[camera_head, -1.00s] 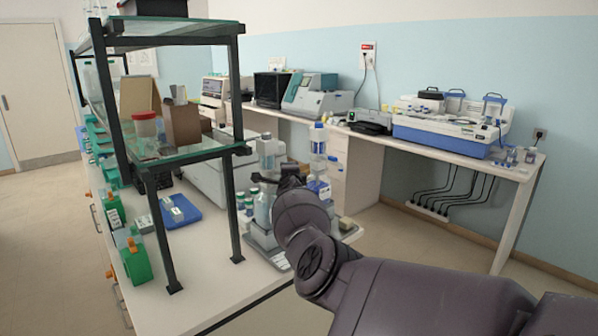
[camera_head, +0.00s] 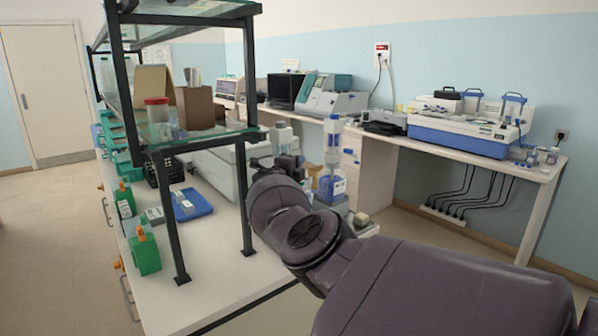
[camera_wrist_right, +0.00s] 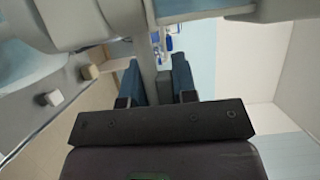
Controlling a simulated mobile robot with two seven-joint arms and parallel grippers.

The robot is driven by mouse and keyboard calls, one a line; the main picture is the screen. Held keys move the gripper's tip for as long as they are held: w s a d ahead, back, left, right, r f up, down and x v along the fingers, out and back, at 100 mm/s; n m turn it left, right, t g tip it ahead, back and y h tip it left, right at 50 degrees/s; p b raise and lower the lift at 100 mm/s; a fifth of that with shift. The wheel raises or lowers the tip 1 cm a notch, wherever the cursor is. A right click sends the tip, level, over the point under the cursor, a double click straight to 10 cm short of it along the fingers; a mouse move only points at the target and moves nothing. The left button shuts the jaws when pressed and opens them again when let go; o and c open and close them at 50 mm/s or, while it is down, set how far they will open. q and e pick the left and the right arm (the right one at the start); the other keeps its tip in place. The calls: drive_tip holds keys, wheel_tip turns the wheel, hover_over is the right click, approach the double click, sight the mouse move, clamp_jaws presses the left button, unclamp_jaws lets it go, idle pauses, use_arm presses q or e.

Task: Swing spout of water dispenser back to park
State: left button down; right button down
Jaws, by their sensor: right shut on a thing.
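My right gripper (camera_wrist_right: 157,82) shows in the right wrist view with its two dark blue fingers on either side of a pale grey rod, which I take to be the dispenser's spout (camera_wrist_right: 146,48). It is shut on this rod. A large pale grey body, likely part of the water dispenser (camera_wrist_right: 85,22), fills the top left of that view. In the head view my right arm hides most of the gripper and the lower part of the grey-topped dispenser (camera_head: 283,137). My left gripper is not in view.
A blue-topped bottle dispenser (camera_head: 333,178) stands just right of my wrist. A black-framed glass shelf (camera_head: 195,142) rises to the left. A blue tray (camera_head: 192,205) and green bottles (camera_head: 145,254) stand on the bench (camera_head: 225,285). The bench front is clear.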

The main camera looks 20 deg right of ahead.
idle(0.4)
drive_tip(key=c, duration=0.9)
unclamp_jaws()
